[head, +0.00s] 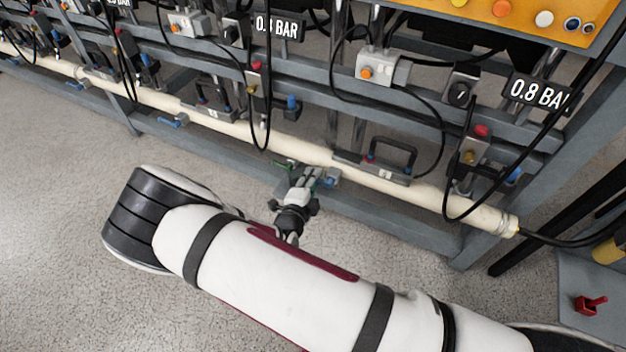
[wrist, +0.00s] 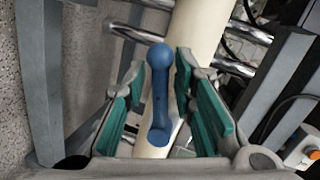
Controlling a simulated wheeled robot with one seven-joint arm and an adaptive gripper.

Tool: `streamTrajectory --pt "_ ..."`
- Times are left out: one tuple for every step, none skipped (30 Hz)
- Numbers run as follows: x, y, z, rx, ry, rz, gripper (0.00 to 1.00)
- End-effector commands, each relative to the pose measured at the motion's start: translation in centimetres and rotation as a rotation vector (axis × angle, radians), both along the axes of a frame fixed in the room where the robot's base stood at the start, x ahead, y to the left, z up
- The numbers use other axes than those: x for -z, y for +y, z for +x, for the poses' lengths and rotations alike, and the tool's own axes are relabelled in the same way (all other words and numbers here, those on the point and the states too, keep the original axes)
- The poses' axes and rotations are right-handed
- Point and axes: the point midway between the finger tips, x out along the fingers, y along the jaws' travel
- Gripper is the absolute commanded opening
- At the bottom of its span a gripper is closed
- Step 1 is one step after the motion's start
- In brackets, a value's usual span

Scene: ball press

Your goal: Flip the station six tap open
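A blue tap handle (wrist: 160,90) shows in the wrist view in front of the cream pipe (wrist: 203,25), lying roughly along it. My gripper (wrist: 160,95) is open, with its green-padded fingers on either side of the handle. A gap shows on the left; the right pads are closer, and I cannot tell if they touch. In the head view my gripper (head: 311,176) reaches the cream pipe (head: 290,147) at the lower front of the rack. The tap there is mostly hidden by the fingers. No station number is readable.
Grey rack rails (head: 385,215) run below and above the pipe. Black hoses (head: 268,110) hang in front of it. A black handle (head: 392,150) stands right of my gripper. Another blue tap (head: 172,121) sits farther left. The floor in front is clear.

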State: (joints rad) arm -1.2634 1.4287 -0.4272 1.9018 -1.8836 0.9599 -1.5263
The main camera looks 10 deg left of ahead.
Motion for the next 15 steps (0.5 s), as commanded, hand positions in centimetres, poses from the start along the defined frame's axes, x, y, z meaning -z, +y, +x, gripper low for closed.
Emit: streamTrajectory --pt "0.01 0.00 -0.01 0.000 0.000 0.000 0.07" --pt "0.00 0.00 -0.02 0.000 0.000 0.000 0.00" --pt "0.01 0.00 -0.02 0.000 0.000 0.000 0.00" --pt "0.00 0.00 -0.02 0.000 0.000 0.000 0.00" --pt "0.01 0.00 -0.02 0.000 0.000 0.000 0.00" --pt "0.01 0.00 -0.03 0.000 0.000 0.000 0.00" --pt "0.01 0.00 -0.03 0.000 0.000 0.000 0.00" --pt "0.00 0.00 -0.03 0.000 0.000 0.000 0.00" --pt "-0.02 0.00 -0.04 0.000 0.000 0.002 0.00" --pt "-0.06 0.00 -0.04 0.000 -0.002 0.005 0.00" --pt "-0.14 0.00 -0.03 0.000 -0.004 0.012 0.00" --pt "-0.26 0.00 -0.02 0.000 -0.008 0.025 0.00" --pt "-0.38 0.00 -0.02 0.000 -0.013 0.037 0.00" --pt "-0.51 0.01 -0.01 0.000 -0.020 0.054 0.00" --pt "-0.74 0.03 0.00 0.000 -0.029 0.079 0.00"
